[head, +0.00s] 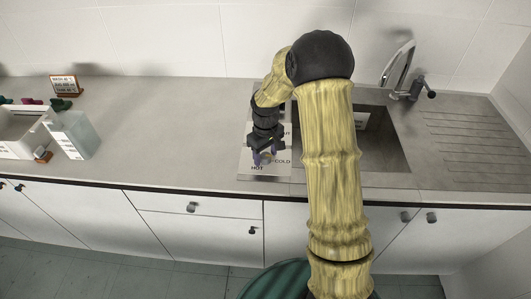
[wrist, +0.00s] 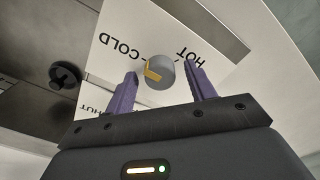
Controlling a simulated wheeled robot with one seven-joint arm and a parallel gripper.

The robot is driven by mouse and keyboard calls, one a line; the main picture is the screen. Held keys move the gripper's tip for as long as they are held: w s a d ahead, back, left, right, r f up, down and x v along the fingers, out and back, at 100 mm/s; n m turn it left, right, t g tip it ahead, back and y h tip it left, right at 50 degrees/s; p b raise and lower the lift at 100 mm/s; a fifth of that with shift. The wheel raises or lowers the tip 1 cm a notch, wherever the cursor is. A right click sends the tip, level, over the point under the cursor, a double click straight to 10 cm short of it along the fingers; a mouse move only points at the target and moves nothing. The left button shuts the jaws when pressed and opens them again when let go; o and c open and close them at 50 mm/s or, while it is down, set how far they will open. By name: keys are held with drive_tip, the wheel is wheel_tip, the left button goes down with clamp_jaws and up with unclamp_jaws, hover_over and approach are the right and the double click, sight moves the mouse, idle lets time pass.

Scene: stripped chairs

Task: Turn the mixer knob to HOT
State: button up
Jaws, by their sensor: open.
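The mixer knob (wrist: 160,72) is a grey round knob with an orange mark on its left side in the wrist view. It sits on a white panel (wrist: 105,55) lettered COLD at upper left, HOT at upper right and what looks like SHUT at lower left. The mark faces left, not toward HOT. My gripper (wrist: 161,76) is open, with one purple finger on each side of the knob; I cannot tell whether they touch it. In the head view my gripper (head: 265,157) is over the panel (head: 247,168) and mostly hides the knob.
The panel lies on the grey counter (head: 180,130), left of the sink (head: 385,145) with its tap (head: 412,90). My arm crosses in front of the sink. A white tray (head: 18,147), a clear container (head: 75,135) and a small sign (head: 65,86) stand at left. The counter between is clear.

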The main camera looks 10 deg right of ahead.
drive_tip(key=c, duration=1)
